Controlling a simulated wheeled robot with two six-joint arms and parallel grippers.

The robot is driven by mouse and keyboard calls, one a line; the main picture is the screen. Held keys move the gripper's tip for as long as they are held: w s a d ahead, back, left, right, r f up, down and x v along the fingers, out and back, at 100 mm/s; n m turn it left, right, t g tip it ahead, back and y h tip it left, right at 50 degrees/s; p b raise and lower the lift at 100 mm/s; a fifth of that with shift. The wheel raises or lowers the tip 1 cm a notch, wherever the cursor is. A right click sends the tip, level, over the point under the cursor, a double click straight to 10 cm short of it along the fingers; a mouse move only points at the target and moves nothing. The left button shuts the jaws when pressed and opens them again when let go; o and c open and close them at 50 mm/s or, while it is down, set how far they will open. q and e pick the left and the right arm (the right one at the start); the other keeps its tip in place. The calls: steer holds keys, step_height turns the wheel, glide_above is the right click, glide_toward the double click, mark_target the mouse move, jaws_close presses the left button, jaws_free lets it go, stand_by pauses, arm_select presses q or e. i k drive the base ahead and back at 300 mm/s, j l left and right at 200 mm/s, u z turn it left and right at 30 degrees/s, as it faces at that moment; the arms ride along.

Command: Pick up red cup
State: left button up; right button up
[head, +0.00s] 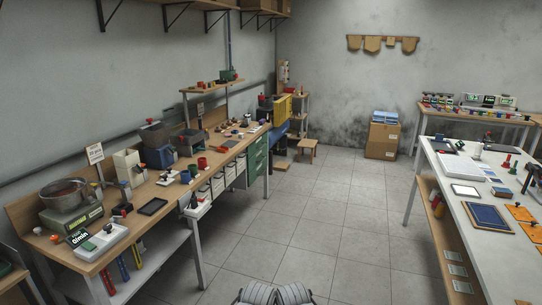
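A small red cup (202,162) stands on the long wooden workbench at the left, near its front edge. A green cup (192,169) and a blue cup (185,177) stand close beside it, nearer to me. The cups are small in the picture, so their handles and openings are hard to make out. Neither of my grippers can be made out. Only two grey ribbed parts, which look like mine, show at the bottom edge, well away from the cups.
The left workbench (148,226) carries a scale with a pot (68,203), a black tray (153,207) and several machines. White bins hang along its front. A white table (472,236) stands at the right. Cardboard boxes (382,138) stand at the back. The tiled floor (309,220) between is clear.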

mark_target(203, 164)
steer(key=i+l+z, duration=0.1)
steer(key=i+z, duration=0.15)
steer(key=i, duration=0.3)
steer(key=i+z, duration=0.25)
steer(key=i, duration=0.3)
steer(key=i+u, duration=0.3)
steer(key=i, duration=0.5)
steer(key=i+l+u, duration=0.1)
steer(key=i+u, duration=0.2)
steer(key=i, duration=0.45)
steer(key=i+j, duration=0.45)
steer(key=j+u, duration=0.05)
steer(key=j, duration=0.05)
